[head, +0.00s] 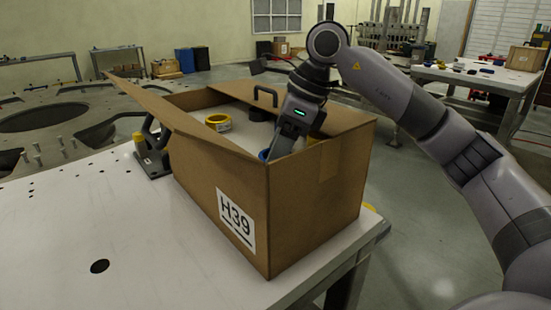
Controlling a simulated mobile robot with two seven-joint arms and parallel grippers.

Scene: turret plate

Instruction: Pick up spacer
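An open cardboard box (320,200) marked H39 stands on the white table, its flaps folded out. Inside, a yellow ring-shaped part (218,121) lies toward the left, with a dark centre. A small blue part (264,155) shows low at the near side, mostly hidden by the box wall and my gripper. I cannot tell for sure which of these is the spacer. My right gripper (278,148) points down into the box's right half, beside the blue part. Its fingertips are largely hidden, so its opening is unclear.
A black bracket (152,155) with a yellow part stands left of the box. A large plate with round holes (45,117) and several upright pins lies at the left. The white table (110,215) is clear in front. The box flaps and walls surround my gripper.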

